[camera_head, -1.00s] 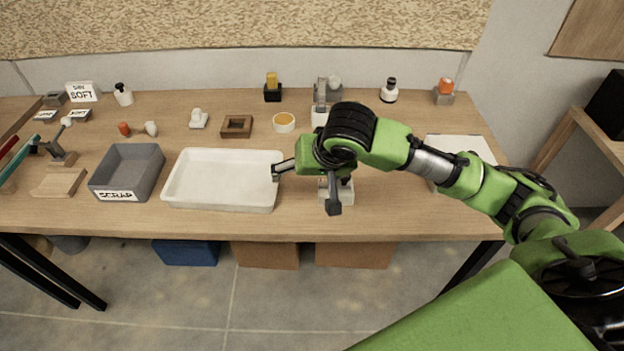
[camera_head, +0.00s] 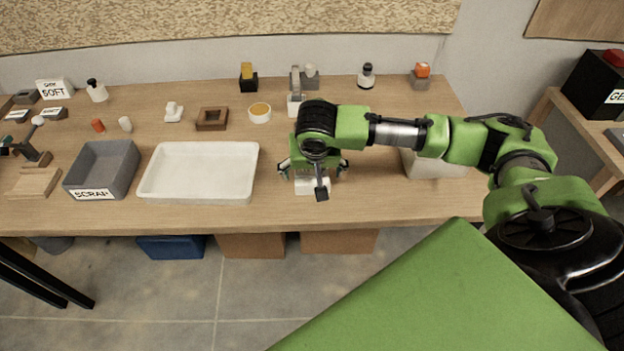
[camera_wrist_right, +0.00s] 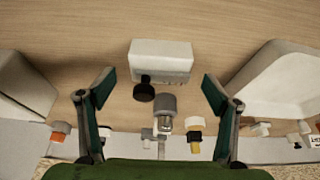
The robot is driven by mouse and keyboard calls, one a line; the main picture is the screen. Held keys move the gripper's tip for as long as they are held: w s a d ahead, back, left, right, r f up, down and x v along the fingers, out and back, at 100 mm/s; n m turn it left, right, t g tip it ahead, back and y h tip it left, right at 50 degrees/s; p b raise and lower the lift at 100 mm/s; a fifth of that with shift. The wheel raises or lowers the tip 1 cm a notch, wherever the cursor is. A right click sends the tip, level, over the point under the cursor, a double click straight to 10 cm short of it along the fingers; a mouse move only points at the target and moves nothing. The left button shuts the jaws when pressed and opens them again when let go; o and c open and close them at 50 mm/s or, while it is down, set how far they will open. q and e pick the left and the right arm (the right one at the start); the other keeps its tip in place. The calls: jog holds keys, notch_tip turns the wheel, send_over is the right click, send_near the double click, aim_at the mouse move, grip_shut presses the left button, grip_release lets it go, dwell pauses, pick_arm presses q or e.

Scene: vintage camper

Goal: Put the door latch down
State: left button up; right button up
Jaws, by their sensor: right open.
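A small white block (camera_head: 313,186) stands near the front of the bench under my right gripper (camera_head: 313,168), which hides much of it. In the right wrist view the white block (camera_wrist_right: 160,60) has a black round knob (camera_wrist_right: 144,92) at its side, and a grey cylinder (camera_wrist_right: 163,104) shows beside that. My right gripper (camera_wrist_right: 155,92) is open and empty, its fingers apart on either side of the knob. I see no door, and I cannot tell for sure which part is the latch. My left gripper is not in view.
A white tray (camera_head: 200,199) and a grey SCRAP bin (camera_head: 118,151) stand left of the gripper. A white box (camera_head: 432,165) stands to its right, partly behind my arm. A white-based fixture (camera_head: 295,104) and several small items stand along the back.

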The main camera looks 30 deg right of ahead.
aim_at(312, 174)
jog(key=x, duration=0.4)
jog(key=shift+d+f+p, duration=0.1)
jog(key=shift+d+p, duration=0.05)
jog(key=shift+p, duration=0.2)
jog(key=c, duration=1.5)
jog(key=shift+c, duration=0.6)
